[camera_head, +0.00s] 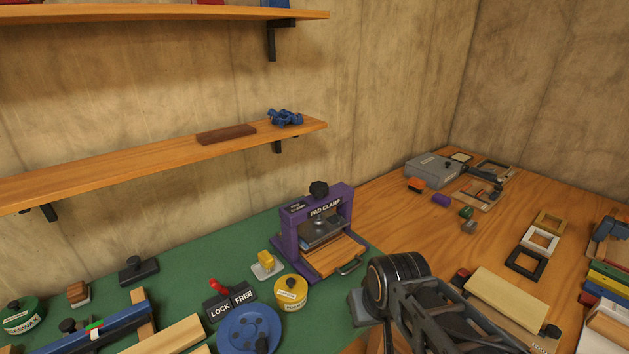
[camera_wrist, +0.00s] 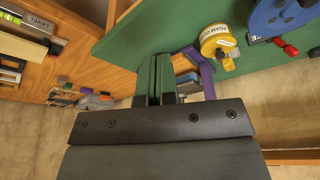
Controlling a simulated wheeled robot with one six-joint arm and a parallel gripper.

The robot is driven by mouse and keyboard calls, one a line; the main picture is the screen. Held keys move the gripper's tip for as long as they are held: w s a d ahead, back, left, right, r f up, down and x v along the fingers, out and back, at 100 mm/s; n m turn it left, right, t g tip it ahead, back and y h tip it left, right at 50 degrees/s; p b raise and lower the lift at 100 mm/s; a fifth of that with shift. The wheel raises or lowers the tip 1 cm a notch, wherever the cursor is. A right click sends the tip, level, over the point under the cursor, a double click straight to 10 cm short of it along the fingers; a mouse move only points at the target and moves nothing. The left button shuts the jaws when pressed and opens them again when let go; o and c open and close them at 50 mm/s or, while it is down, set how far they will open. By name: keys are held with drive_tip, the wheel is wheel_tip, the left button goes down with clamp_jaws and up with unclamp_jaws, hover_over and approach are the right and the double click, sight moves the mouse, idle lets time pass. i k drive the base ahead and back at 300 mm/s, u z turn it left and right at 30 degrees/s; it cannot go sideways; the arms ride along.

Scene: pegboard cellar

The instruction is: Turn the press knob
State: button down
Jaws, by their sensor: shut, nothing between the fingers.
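The purple press marked "PAD CLAMP" (camera_head: 342,200) stands upright at the back of the green mat, with a dark press knob (camera_head: 319,188) on its top bar. Its grey plate and a wooden board sit inside the frame. In the wrist view, part of the purple frame (camera_wrist: 206,76) shows just beyond my gripper (camera_wrist: 155,58); the knob cannot be made out there. My gripper's two fingers are together with nothing between them. In the head view my arm is in front and to the right of the press, apart from the knob.
A yellow tin (camera_head: 291,292), a yellow block (camera_head: 266,260), a red-handled LOCK/FREE lever (camera_head: 218,287) and a blue wheel (camera_head: 249,329) stand left of the press. A wooden shelf (camera_head: 170,156) overhangs the left back. Wooden tabletop right of the press is partly clear.

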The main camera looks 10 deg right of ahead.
sight(320, 189)
drive_tip(key=k, duration=0.5)
drive_tip(key=z, duration=1.65)
drive_tip(key=i, duration=1)
drive_tip(key=u, duration=2.6)
drive_tip(key=i, duration=0.5)
drive_tip(key=u, duration=0.05)
